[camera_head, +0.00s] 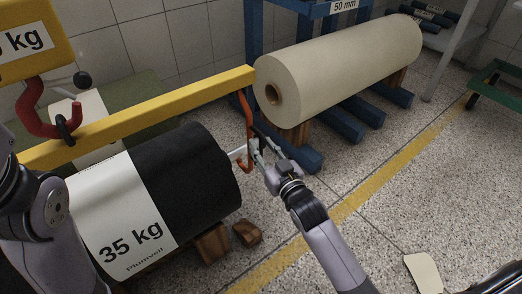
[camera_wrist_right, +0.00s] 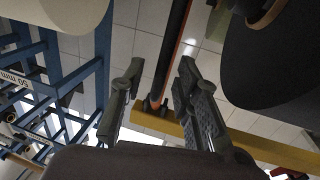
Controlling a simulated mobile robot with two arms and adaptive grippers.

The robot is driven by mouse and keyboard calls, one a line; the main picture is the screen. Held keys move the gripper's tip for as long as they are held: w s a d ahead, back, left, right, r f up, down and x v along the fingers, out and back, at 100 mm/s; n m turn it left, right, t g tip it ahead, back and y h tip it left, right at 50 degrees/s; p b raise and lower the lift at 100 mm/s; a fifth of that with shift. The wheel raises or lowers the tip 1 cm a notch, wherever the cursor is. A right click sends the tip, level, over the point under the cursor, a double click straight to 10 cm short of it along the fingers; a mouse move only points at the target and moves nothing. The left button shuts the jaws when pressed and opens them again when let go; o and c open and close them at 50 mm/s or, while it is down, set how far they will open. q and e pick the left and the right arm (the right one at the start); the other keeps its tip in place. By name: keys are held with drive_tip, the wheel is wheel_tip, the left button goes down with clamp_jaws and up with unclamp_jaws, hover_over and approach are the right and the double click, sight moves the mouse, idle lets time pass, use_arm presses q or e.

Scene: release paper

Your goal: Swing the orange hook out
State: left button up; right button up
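The orange hook (camera_head: 248,118) hangs from the right end of the yellow beam (camera_head: 150,112), beside the end of the black roll (camera_head: 185,170) labelled 35 kg. Its lower end is near a pale shaft end (camera_head: 237,152) at the roll's core. My right gripper (camera_head: 257,148) is right at the hook's lower part. In the right wrist view, its two fingers (camera_wrist_right: 160,68) are apart, and the hook's dark, orange-edged bar (camera_wrist_right: 178,48) runs between them; contact cannot be told. My left arm shows at the left edge, but its gripper is not visible.
A large beige roll (camera_head: 345,62) lies on a blue rack (camera_head: 300,152) behind my right gripper. A red hook (camera_head: 32,108) hangs under a yellow block at upper left. A wooden block (camera_head: 247,232) lies on the floor by the black roll. Speckled floor (camera_head: 400,190) at right is mostly clear.

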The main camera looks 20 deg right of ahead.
drive_tip(key=shift+w+a, duration=0.1)
drive_tip(key=shift+w, duration=0.6)
drive_tip(key=shift+c, duration=0.4)
clamp_jaws()
